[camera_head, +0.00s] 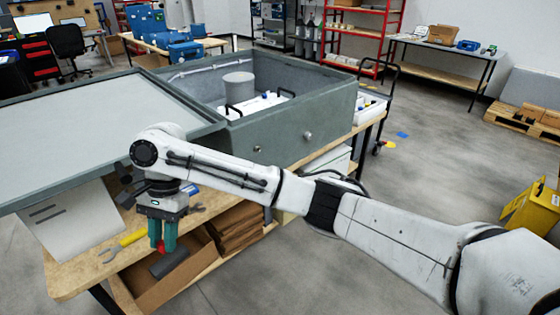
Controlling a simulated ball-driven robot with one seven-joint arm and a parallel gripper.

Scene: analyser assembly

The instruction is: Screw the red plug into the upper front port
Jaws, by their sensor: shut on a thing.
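My gripper (162,236) hangs pointing down at the lower left, above the front edge of the wooden bench. Its green fingers are shut on the red plug (161,246), of which only a small red part shows between and below the fingertips. The grey analyser housing (262,142) stands open on the bench behind my arm. Its front wall carries two round fittings, one upper right (307,136) and one lower left (257,149); I cannot tell which is the upper front port. The plug is well apart from both.
A large grey lid panel (90,125) spreads out left of the housing. A yellow-handled tool (130,238) lies on the bench (75,270) beside my gripper. An open cardboard box (150,292) is below. Floor at right is clear up to a yellow bin (530,208).

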